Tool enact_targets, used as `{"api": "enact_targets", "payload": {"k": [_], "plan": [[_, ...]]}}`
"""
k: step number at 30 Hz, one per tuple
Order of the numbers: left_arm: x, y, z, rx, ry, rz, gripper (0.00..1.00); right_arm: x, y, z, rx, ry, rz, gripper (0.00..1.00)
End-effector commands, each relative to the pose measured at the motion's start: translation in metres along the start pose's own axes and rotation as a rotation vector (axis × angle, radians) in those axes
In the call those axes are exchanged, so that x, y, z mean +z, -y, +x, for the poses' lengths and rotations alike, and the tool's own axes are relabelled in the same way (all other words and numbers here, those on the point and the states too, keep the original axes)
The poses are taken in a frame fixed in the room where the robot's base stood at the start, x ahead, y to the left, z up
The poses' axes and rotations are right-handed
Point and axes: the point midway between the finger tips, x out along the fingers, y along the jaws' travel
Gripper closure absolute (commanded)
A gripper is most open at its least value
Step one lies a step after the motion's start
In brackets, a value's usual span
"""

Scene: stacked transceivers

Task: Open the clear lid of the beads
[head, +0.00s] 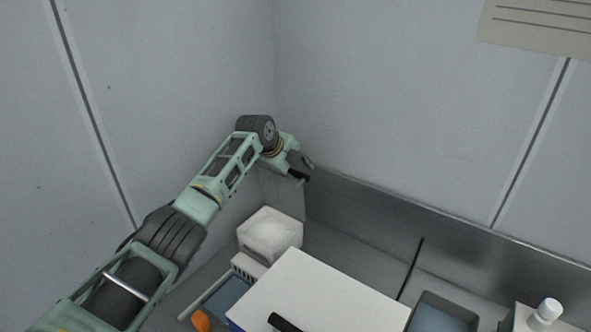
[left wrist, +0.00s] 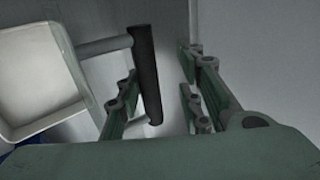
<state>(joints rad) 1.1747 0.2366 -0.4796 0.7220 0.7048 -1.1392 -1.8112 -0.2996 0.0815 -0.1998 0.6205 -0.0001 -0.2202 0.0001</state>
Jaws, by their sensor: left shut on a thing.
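The white bead box (head: 270,232) stands in the back corner, with pale contents; single beads are too small to make out. A faint see-through panel (head: 285,197), seemingly its clear lid, stands roughly upright at the box's back. My left gripper (head: 303,174) is high above the box's back, by the wall. The open white box (left wrist: 38,70) is at left there. My right gripper is not in view.
A large white box (head: 315,293) with a black handle (head: 285,323) stands in front. An orange thing (head: 201,320) is at lower left. A dark tray (head: 443,315) and a white-capped bottle (head: 547,311) are at right. Walls close in behind my gripper.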

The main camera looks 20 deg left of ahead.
Motion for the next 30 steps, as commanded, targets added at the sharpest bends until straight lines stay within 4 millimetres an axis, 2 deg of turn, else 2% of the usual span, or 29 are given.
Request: {"api": "enact_targets", "payload": {"k": [1,3,13,19,21,30], "plan": [[0.000,0.020,-0.014,-0.034,0.003,0.004,0.77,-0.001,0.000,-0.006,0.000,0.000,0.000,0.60],[0.000,0.024,-0.018,-0.037,0.003,0.004,0.77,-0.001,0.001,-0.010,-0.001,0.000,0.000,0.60],[0.000,0.040,-0.037,-0.039,0.000,0.002,0.77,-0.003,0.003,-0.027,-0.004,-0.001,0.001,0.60],[-0.001,0.049,-0.048,-0.039,-0.001,0.001,0.71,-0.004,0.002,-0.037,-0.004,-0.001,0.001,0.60],[-0.001,0.053,-0.051,-0.040,-0.001,0.001,0.77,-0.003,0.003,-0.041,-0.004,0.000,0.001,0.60],[0.000,0.055,-0.058,-0.024,0.001,0.001,0.77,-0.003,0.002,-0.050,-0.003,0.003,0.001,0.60]]}}
